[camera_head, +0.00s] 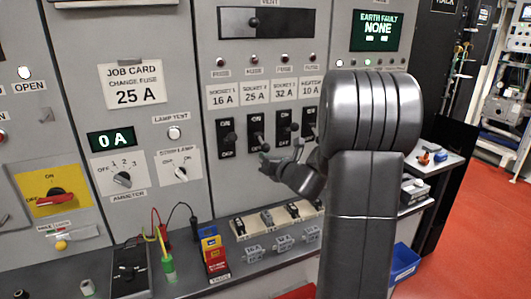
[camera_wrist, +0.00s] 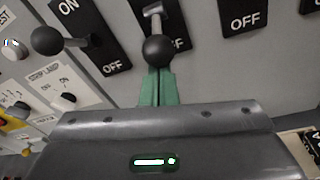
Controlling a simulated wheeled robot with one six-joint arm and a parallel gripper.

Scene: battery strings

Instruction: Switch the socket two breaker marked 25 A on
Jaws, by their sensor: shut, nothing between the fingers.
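The socket two breaker (camera_head: 256,128), black with a lever, is under the 25 A label (camera_head: 254,93) in the head view. In the wrist view, the breaker in front of my fingers, apparently this one, has a lever with a black ball knob (camera_wrist: 158,48). The knob hangs over the lower, OFF end of the plate and partly hides that word. My gripper (camera_wrist: 157,88) is shut and empty, its green fingertips just below the knob. I cannot tell whether they touch it. In the head view, my gripper (camera_head: 266,159) is at the breaker's lower end.
The 16 A breaker (camera_head: 227,138) is close on the left, its knob (camera_wrist: 46,40) sticking out in the wrist view. The 32 A breaker (camera_head: 284,125) is close on the right. Below, a ledge carries a red-and-yellow device (camera_head: 214,254) and a green-handled tool (camera_head: 167,264).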

